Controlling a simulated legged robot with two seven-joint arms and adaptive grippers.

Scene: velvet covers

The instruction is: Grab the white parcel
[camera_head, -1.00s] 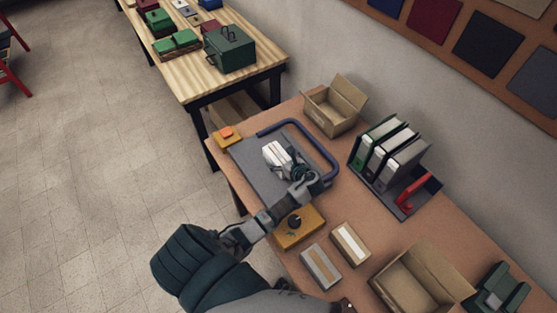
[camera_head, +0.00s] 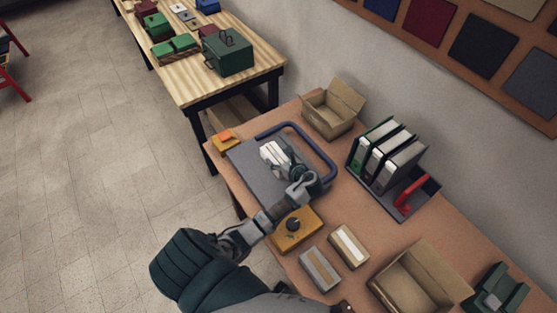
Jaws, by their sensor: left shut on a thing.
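The white parcel (camera_head: 272,153) is over the dark grey plate (camera_head: 250,171) with a blue bar frame on the brown table. My left gripper (camera_head: 281,163) is shut on the parcel, its fingers hiding the parcel's near right part. I cannot tell whether the parcel touches the plate or is slightly above it. My right gripper is not in view.
A yellow box with a black knob (camera_head: 295,230) stands close under my left arm. Two small parcels (camera_head: 320,268) lie nearer. Open cartons (camera_head: 333,108) and a binder rack (camera_head: 388,160) stand along the wall side. An orange button box (camera_head: 224,138) is at the far left corner.

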